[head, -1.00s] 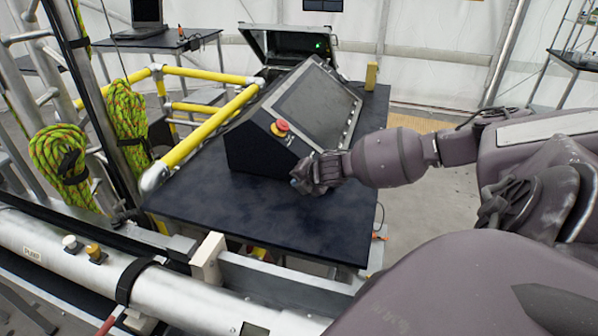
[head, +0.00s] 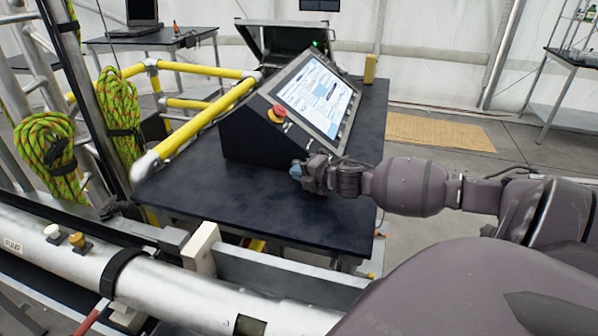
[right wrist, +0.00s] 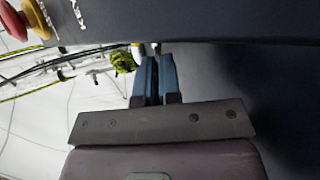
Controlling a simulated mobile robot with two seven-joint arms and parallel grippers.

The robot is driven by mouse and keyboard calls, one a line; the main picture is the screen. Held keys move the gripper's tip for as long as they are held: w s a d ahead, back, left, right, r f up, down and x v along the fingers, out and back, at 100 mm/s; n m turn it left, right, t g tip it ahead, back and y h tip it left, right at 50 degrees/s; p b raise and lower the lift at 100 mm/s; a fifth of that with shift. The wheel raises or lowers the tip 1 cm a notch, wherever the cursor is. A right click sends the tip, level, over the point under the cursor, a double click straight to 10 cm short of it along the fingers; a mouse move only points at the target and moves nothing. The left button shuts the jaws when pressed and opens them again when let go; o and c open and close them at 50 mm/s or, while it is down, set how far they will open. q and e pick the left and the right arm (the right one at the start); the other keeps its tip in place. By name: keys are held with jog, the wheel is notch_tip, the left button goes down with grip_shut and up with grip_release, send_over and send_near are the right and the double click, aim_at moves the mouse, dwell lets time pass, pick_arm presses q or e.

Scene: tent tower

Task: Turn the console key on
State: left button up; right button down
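The black sloped console (head: 255,142) stands on the dark table, and its screen (head: 318,95) is lit with a light page. A red emergency button on a yellow base (head: 277,113) sits on its near end; it also shows in the right wrist view (right wrist: 18,20). A small light fitting beside the button (head: 288,126) may be the key; it is too small to tell its position. My right gripper (head: 296,171) is below and in front of the console's near end, apart from the button and fitting. Its blue fingers (right wrist: 154,78) are close together with nothing visible between them. My left gripper is out of view.
The dark table (head: 270,215) has free room in front of the console. Yellow rails (head: 200,122) run along its left side. Coiled green ropes (head: 47,152) hang at the left. An open case (head: 285,42) and a small yellow block (head: 370,68) are behind.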

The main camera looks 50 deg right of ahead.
dwell(0.4)
jog(key=c, duration=1.3)
grip_release()
jog(key=shift+s, duration=0.1)
jog(key=shift+p+v, duration=0.5)
jog(key=shift+v, duration=4.85)
jog(key=shift+o, duration=0.4)
